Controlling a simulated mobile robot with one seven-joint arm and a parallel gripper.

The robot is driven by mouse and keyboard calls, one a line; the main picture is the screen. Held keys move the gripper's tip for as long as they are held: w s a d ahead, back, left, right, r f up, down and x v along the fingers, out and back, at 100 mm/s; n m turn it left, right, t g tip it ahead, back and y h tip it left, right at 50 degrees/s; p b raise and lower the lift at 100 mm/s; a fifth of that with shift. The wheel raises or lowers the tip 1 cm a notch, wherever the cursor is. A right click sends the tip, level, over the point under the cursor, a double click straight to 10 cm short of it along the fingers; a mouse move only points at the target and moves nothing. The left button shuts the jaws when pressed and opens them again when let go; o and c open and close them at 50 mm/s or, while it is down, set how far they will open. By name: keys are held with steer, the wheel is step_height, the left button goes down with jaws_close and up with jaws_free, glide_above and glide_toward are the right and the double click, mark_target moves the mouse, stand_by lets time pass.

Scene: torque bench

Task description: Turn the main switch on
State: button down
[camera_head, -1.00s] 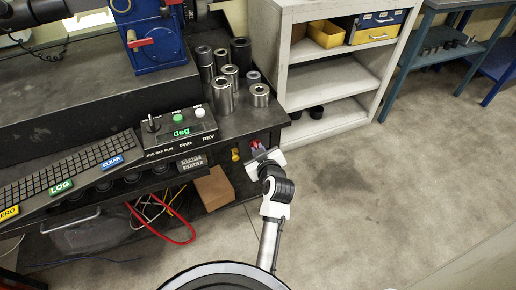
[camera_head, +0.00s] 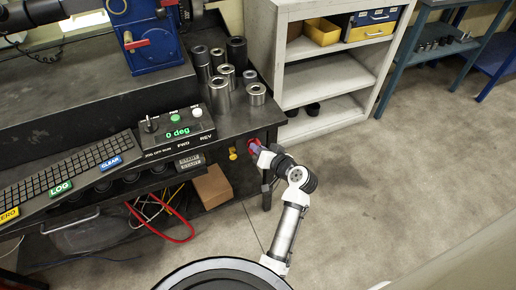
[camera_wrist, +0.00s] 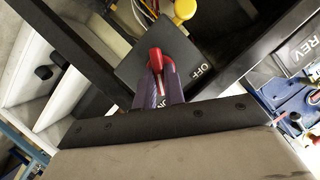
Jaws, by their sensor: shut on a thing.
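The main switch has a red handle (camera_wrist: 155,60) on a dark square plate (camera_wrist: 186,62) in the wrist view. The plate carries an OFF label at its right, and other lettering near the jaws is partly hidden. In the head view the red switch (camera_head: 252,145) is at the bench front's right end, partly covered by my gripper (camera_head: 257,149). In the wrist view my gripper (camera_wrist: 159,88) has its purple fingers on both sides of the red handle, shut on it. The handle's lower end lies between the fingers.
A yellow knob (camera_head: 233,153) sits just left of the switch; it is near the plate in the wrist view (camera_wrist: 184,10). The control box (camera_head: 178,130) reads "0 deg". Metal sockets (camera_head: 219,95) stand on the bench above. A grey shelf (camera_head: 325,85) stands behind; floor at right is clear.

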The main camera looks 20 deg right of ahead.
steer(key=shift+w+d+m+y, duration=0.1)
steer(key=shift+m+y, duration=0.4)
steer(key=shift+m, duration=0.3)
steer(key=c, duration=1.5)
jaws_free()
steer(key=v, duration=0.4)
steer(key=b+v, duration=0.1)
steer(key=v, duration=0.4)
steer(key=b+v, duration=0.1)
steer(key=v, duration=0.3)
steer(key=shift+s+d+f, duration=0.15)
steer(key=shift+s, duration=0.3)
